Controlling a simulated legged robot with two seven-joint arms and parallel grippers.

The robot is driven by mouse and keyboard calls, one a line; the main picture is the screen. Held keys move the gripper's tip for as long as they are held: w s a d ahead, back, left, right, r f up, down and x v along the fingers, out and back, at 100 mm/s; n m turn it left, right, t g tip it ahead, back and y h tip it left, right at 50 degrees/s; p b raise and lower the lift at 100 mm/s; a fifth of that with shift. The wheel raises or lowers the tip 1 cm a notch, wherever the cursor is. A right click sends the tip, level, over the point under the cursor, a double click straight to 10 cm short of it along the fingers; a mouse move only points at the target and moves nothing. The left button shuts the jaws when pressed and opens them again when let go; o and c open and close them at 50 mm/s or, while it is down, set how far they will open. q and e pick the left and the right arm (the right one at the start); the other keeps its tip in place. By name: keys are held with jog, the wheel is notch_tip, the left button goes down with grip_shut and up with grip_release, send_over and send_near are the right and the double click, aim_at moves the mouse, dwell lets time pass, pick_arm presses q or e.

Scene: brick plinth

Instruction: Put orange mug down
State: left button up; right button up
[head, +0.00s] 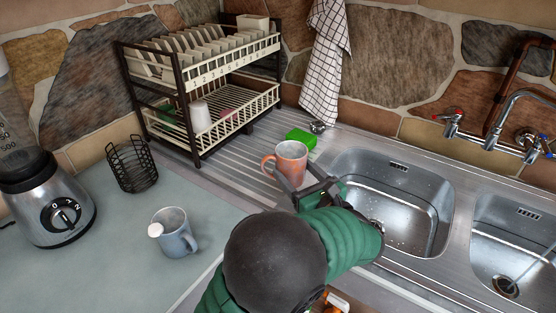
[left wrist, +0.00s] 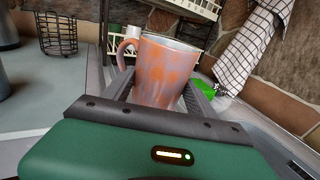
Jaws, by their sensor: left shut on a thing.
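The orange mug (head: 290,160) has worn grey patches and is upright at the drainboard, left of the sink. My left gripper (head: 297,190) is shut on it, with the fingers on either side of its body. In the left wrist view the mug (left wrist: 163,72) sits between the two fingers (left wrist: 157,92), its handle to the left. Its base is hidden by the gripper, so I cannot tell whether it touches the drainboard. My right gripper is not in view.
A dish rack (head: 198,133) stands behind. A green sponge (head: 301,138) lies just behind the mug. The sink basin (head: 395,200) is to the right. A blue-grey mug (head: 176,238), wire basket (head: 133,166) and blender (head: 52,205) stand left. The ribbed drainboard (head: 225,165) has free room.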

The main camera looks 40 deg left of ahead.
pick_arm(q)
jog(key=x, duration=0.4)
jog(key=b+x, duration=0.1)
jog(key=x, duration=0.3)
jog(key=f+x, duration=0.1)
jog(key=x, duration=0.3)
jog(key=shift+w+a, duration=0.15)
jog(key=shift+a, duration=0.2)
jog(key=f+b, duration=0.1)
jog(key=f, duration=0.2)
jog(key=shift+w+a+f+b, duration=0.1)
jog(key=shift+a+f+b, duration=0.1)
jog(key=shift+f+b, duration=0.2)
jog(key=shift+a, duration=0.1)
jog(key=shift+f, duration=0.1)
jog(key=shift+f+b, duration=0.3)
jog(key=shift+f, duration=0.1)
jog(key=o, duration=1.7)
